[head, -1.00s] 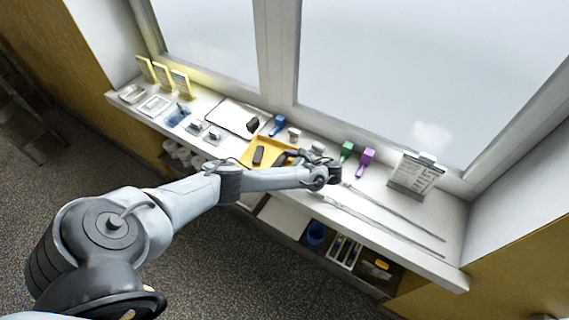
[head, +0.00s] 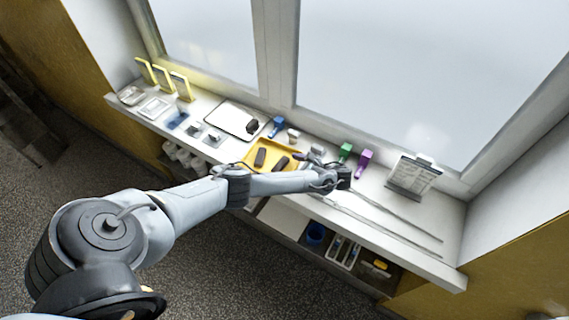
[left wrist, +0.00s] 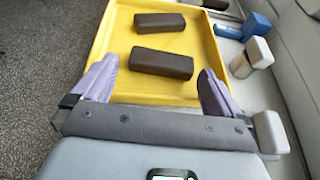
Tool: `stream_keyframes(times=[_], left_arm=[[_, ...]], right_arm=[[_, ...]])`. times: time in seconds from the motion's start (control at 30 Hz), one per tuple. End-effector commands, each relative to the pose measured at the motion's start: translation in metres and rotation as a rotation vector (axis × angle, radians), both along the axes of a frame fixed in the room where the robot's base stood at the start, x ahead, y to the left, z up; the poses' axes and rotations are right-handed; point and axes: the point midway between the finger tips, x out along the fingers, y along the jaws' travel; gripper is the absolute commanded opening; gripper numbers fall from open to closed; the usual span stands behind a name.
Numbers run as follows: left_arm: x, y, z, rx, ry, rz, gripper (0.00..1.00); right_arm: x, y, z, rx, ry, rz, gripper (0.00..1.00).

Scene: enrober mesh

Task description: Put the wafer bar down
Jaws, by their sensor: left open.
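Two dark brown bars lie apart and roughly parallel on the yellow tray (head: 249,164). The bar nearer my left gripper (head: 282,164) shows in the left wrist view (left wrist: 161,63) as the closer one. The other bar (head: 260,157) is farther along the tray and also shows in the wrist view (left wrist: 159,22). Which one is the wafer bar I cannot tell. My left gripper (left wrist: 157,88) is open and empty, its two purple fingertips wide apart at the near end of the tray (left wrist: 107,53), clear of both bars. My right gripper is not in view.
A clipboard stand (head: 412,175) and long thin rods (head: 392,215) are at the right. A white tray (head: 228,116) bears a dark block.

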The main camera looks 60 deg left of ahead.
Motion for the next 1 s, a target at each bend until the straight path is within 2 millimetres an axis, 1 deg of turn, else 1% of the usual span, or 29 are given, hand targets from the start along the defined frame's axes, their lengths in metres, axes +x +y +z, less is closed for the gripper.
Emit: stream_keyframes(times=[0.03,0.13,0.3,0.43,0.63,1.0], left_arm=[[0.006,-0.010,0.012,-0.002,-0.003,-0.001,1.00],[0.014,-0.025,0.018,-0.002,-0.003,0.001,1.00],[0.026,-0.047,0.028,0.000,-0.004,0.003,1.00],[0.033,-0.059,0.032,0.001,-0.004,0.004,1.00],[0.037,-0.066,0.035,0.001,-0.004,0.004,1.00],[0.037,-0.067,0.035,0.001,-0.005,0.004,1.00]], right_arm=[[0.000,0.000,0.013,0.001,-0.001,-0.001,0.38],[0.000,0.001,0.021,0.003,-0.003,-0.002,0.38],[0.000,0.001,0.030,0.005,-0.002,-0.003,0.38],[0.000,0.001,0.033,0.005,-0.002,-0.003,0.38],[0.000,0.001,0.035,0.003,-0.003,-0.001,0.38],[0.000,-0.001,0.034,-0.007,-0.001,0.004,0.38]])
